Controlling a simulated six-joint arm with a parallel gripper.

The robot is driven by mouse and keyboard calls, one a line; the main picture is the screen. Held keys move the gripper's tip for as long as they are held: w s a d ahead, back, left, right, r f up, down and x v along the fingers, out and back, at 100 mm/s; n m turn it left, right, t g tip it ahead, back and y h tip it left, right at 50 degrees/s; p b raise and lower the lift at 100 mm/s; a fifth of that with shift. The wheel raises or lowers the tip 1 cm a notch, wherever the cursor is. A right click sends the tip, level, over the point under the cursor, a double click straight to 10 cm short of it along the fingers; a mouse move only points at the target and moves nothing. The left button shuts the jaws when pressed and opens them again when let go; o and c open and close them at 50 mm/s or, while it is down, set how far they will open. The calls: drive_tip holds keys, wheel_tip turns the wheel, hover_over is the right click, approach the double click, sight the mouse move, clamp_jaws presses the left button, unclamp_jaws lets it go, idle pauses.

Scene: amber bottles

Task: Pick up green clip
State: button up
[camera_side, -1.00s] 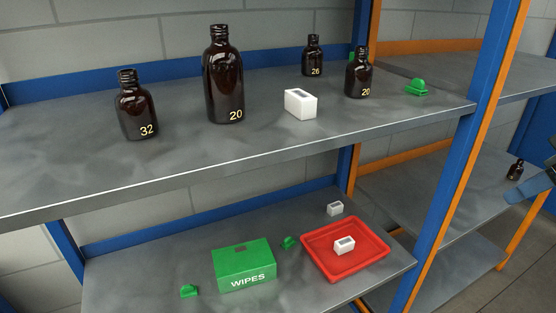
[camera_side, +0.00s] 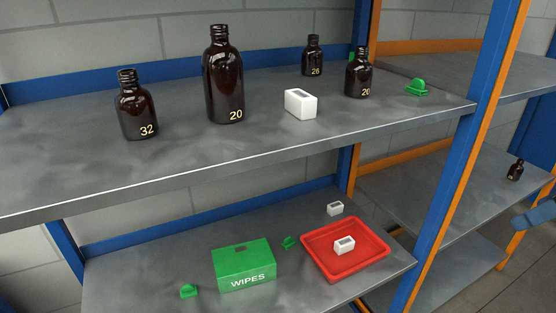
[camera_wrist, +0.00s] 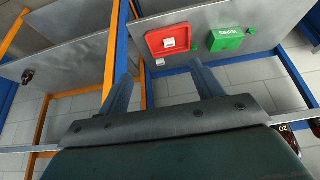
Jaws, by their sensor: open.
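Several green clips show in the side view. One clip (camera_side: 416,88) lies at the right end of the upper shelf, and a sliver of green shows behind a small bottle there. On the lower shelf, one clip (camera_side: 289,242) lies between the green box and red tray, and another (camera_side: 188,290) lies left of the box. In the wrist view, small green clips (camera_wrist: 252,31) sit beside the box. My gripper (camera_wrist: 163,75) is open, with nothing between its fingers. In the side view only a blue finger part (camera_side: 533,216) shows at the right edge, well away from the clips.
A green wipes box (camera_side: 243,265) and a red tray (camera_side: 318,267) holding a white block (camera_side: 344,245) are on the lower shelf. Amber bottles (camera_side: 222,85) and a white block (camera_side: 300,103) stand above. A blue upright (camera_side: 455,170) stands between my gripper and the shelves.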

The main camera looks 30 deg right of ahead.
drive_tip(key=w+a+f+n+y, duration=0.1)
drive_tip(key=w+a+f, duration=0.15)
drive_tip(key=w, duration=0.55)
drive_tip(key=w+a+f+n+t, duration=0.1)
drive_tip(key=w+f, duration=0.3)
drive_tip(key=w, duration=0.5)
drive_tip(key=w+a+f+n+y, duration=0.1)
drive_tip(key=w+a+f, duration=0.15)
drive_tip(key=w, duration=0.55)
drive_tip(key=w+a+f, duration=0.2)
drive_tip(key=w+f, duration=0.1)
drive_tip(key=f, duration=0.4)
drive_tip(key=w+a+f+n+t+y, duration=0.1)
drive_tip(key=w+f, duration=0.3)
drive_tip(key=f, duration=0.4)
drive_tip(key=w+a+f+t, duration=0.1)
drive_tip(key=w+a+f, duration=0.2)
drive_tip(key=f, duration=0.4)
drive_tip(key=shift+w+f+y, duration=0.25)
drive_tip(key=shift+w+y, duration=0.05)
drive_tip(key=shift+w, duration=0.3)
drive_tip(key=shift+n, duration=0.3)
approach(290, 239)
drive_tip(key=shift+a+x, duration=0.2)
drive_tip(key=shift+x, duration=1.7)
drive_tip(key=shift+x, duration=2.6)
